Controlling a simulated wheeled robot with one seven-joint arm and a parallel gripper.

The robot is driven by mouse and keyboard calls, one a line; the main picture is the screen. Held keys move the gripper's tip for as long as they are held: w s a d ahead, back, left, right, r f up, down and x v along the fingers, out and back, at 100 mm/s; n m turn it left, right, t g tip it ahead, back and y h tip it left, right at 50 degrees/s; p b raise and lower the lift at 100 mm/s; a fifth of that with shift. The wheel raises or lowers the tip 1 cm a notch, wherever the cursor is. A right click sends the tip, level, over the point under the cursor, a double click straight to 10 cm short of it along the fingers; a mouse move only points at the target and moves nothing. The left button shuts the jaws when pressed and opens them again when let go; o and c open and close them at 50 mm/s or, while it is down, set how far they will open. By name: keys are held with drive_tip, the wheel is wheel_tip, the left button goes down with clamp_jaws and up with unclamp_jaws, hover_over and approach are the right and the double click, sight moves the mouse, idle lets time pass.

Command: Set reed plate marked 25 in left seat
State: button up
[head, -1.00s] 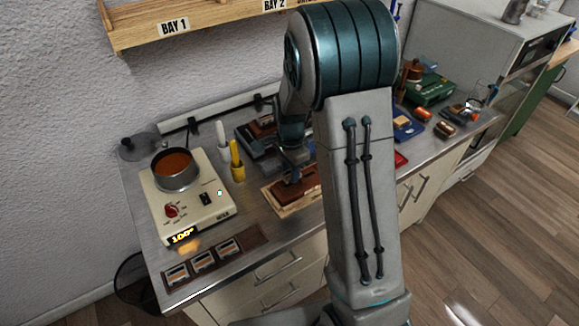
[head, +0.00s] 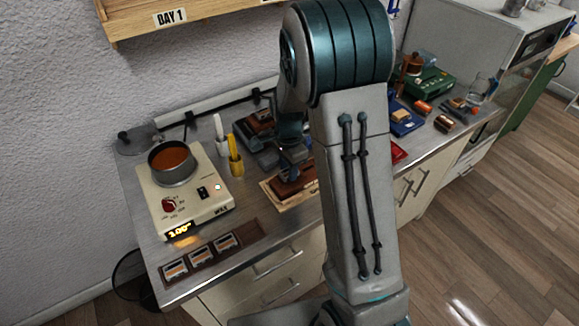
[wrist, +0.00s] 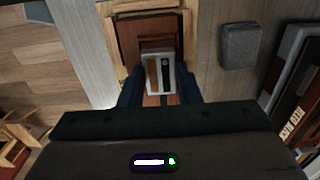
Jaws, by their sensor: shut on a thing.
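My gripper (wrist: 160,88) is shut on a small pale-framed reed plate (wrist: 154,74) with an orange-brown and a dark stripe. Any number on it cannot be read. The plate is over a red-brown wooden block (wrist: 130,40) in a light wood frame; whether it touches the block I cannot tell. The fingertips and the held plate are hidden there. The seats are mostly covered by the plate, so left and right cannot be told.
A brown tray (head: 250,233) with several similar plates lies at the bench's front left. A hot plate with a pot (head: 172,165) stands behind it. White and yellow upright tools (head: 235,155) stand close to the left of my wrist. A grey block (wrist: 240,45) shows in the wrist view.

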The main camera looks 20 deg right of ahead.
drive_tip(key=shift+f+b, duration=0.4)
drive_tip(key=shift+f, duration=0.1)
idle(0.6)
drive_tip(key=o, duration=1)
wheel_tip(320, 180, up, 14)
drive_tip(key=b, duration=0.1)
drive_tip(key=s+n+t, duration=0.1)
drive_tip(key=s+n, duration=0.4)
drive_tip(key=s, duration=0.2)
drive_tip(key=s+r+n+t, duration=0.1)
drive_tip(key=s+n, duration=0.3)
drive_tip(key=s, duration=0.3)
drive_tip(key=s+r+n+t, duration=0.1)
drive_tip(key=s+n, duration=0.4)
drive_tip(key=s, duration=0.2)
drive_tip(key=shift+s+d+r+n, duration=0.1)
drive_tip(key=shift+d+n, duration=0.05)
drive_tip(key=shift+n, duration=0.15)
